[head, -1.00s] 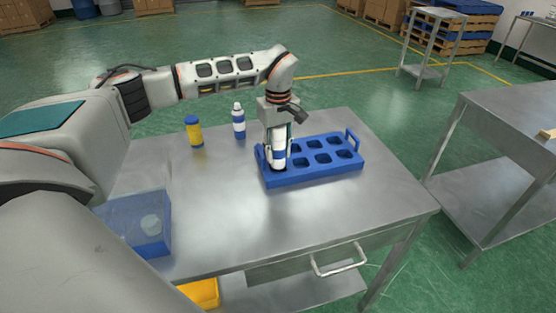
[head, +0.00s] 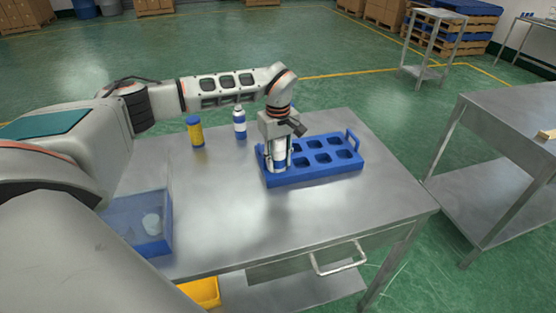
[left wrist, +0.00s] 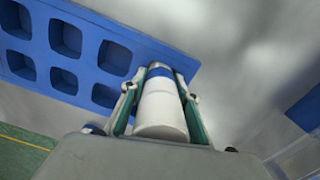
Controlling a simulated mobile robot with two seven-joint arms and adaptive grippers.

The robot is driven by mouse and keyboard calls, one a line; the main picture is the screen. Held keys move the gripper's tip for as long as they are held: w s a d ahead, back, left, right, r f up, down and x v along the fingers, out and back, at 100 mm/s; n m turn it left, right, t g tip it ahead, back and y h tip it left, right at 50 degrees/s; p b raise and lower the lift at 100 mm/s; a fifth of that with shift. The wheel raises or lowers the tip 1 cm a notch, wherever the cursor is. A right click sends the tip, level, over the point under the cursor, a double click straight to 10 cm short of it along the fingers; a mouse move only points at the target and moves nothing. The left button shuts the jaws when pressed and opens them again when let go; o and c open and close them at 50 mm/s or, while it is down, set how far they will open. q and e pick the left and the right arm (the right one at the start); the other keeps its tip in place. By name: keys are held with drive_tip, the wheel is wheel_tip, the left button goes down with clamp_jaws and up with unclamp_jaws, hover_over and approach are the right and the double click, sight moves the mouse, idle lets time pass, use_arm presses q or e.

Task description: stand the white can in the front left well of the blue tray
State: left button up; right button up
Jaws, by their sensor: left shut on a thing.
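The white can (head: 279,158) with a blue band is held upright in my left gripper (head: 278,163), which is shut on it. The can stands over the front left corner of the blue tray (head: 320,172), with its lower end at the front left well. Whether its base rests on the well floor is hidden. In the left wrist view, the can (left wrist: 162,108) lies between the two green-padded fingers of the gripper (left wrist: 160,95), and its far end meets the corner of the tray (left wrist: 110,30). My right gripper is not in view.
A yellow can (head: 196,135) with blue ends and a white-and-blue bottle (head: 239,124) stand behind and left of the tray. A blue see-through bin (head: 150,240) sits at the table's front left. The tray's other wells look empty. The table (head: 300,220) is clear in front.

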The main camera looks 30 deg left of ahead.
use_arm(q)
drive_tip(key=o, duration=0.9)
drive_tip(key=shift+s+d+f, duration=0.15)
drive_tip(key=shift+s+f, duration=0.25)
drive_tip(key=shift+f, duration=0.3)
drive_tip(key=shift+w+d, duration=0.1)
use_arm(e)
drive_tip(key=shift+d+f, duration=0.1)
use_arm(q)
drive_tip(key=r, duration=1.2)
drive_tip(key=shift+w+a+r+b, duration=0.25)
drive_tip(key=shift+w+r+b, duration=0.05)
drive_tip(key=shift+r+b, duration=0.05)
drive_tip(key=shift+r, duration=0.4)
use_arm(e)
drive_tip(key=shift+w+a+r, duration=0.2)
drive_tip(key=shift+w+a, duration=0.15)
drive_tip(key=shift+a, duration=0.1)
